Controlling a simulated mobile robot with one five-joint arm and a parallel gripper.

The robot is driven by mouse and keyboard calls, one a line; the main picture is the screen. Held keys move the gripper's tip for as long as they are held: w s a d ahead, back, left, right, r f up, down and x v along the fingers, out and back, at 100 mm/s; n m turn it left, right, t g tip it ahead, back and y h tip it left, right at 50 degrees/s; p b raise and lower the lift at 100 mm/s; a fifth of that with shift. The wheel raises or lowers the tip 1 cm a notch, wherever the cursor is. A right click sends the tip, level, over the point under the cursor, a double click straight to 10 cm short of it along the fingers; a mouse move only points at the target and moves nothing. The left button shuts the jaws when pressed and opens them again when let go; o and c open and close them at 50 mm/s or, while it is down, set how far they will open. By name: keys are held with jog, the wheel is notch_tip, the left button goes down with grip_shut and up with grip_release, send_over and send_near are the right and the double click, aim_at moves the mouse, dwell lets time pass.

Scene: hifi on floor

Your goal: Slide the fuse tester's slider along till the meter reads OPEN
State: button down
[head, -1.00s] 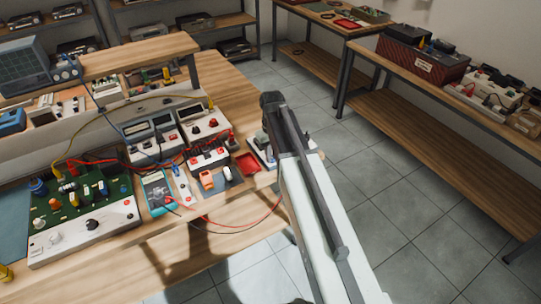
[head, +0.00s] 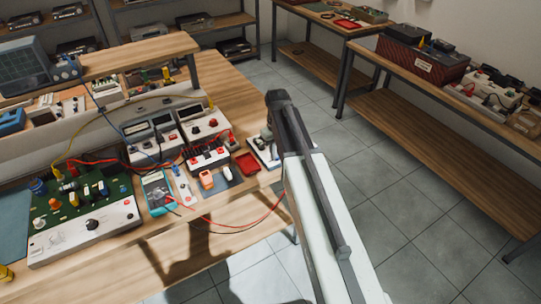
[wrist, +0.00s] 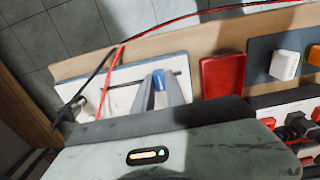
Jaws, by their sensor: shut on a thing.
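The fuse tester is a white panel (wrist: 118,92) with a thin dark slot across it in the wrist view. Its slider has a blue knob (wrist: 158,80), nearer the slot's right end in that view. My gripper (wrist: 160,86) is shut on this knob, with one grey finger on each side. In the head view the tester (head: 262,150) lies at the bench's right edge, partly hidden behind my arm; my fingertips are hidden there. I cannot make out a meter reading in either view.
A red tray (wrist: 222,76) lies beside the tester. A black lead (wrist: 92,77) and a red lead (wrist: 112,68) cross the tester's left part. Beyond the tray is a dark mat (wrist: 262,58) with white and orange pieces. Floor (head: 390,190) is open right of the bench.

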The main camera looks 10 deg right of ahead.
jog(key=d, duration=0.1)
jog(key=w+d, duration=0.1)
jog(key=d, duration=0.1)
jog(key=shift+d, duration=0.2)
jog(key=c, duration=1.4)
grip_release()
jog(key=shift+o, duration=0.2)
notch_tip(320, 180, up, 8)
jog(key=p, duration=0.8)
jog(key=shift+f, duration=0.15)
